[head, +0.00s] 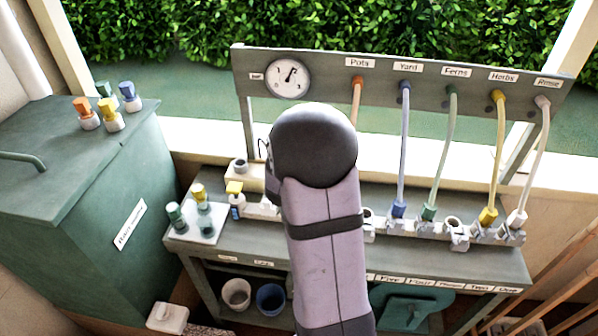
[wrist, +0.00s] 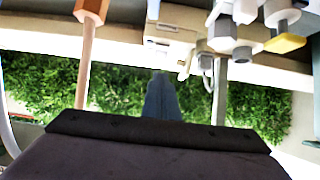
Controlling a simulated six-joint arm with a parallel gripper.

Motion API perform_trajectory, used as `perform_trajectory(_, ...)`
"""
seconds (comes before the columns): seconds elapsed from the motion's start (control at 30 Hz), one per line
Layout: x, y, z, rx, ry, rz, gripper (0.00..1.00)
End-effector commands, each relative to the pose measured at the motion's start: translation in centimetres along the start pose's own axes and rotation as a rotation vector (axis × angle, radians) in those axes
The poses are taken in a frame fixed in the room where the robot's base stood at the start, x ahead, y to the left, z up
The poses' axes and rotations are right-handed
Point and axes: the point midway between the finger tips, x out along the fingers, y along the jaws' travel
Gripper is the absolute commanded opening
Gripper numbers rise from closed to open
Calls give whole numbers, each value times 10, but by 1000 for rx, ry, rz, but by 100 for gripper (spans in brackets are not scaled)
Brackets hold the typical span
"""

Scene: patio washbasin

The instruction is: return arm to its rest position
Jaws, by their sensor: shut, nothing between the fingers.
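My arm (head: 325,230) rises through the middle of the head view, with its dark rounded joint in front of the bench and below the label board. My gripper is mostly hidden behind that joint in the head view. In the wrist view my gripper (wrist: 164,78) shows as a narrow blue-grey shape beyond a wide dark block, its fingers together and nothing between them. It points toward the green hedge (wrist: 120,85) and touches nothing that I can see.
The bench (head: 250,240) carries a dial (head: 288,77) and several coloured hoses, including an orange one (head: 356,100) close behind my arm. A green cabinet (head: 90,200) stands further left. Pots sit on the lower shelf.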

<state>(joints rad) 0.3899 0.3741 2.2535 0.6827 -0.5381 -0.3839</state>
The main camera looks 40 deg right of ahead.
Motion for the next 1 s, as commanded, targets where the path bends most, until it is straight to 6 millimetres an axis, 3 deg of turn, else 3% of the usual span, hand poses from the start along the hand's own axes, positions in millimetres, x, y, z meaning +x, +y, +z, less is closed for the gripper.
perform_trajectory(0.73, -5, -1, 4, 33, -11, -4, 0)
perform_trajectory(0.87, -7, -12, 29, 78, -109, -44, 0)
perform_trajectory(1.0, -19, -32, 77, 86, -301, -121, 0)
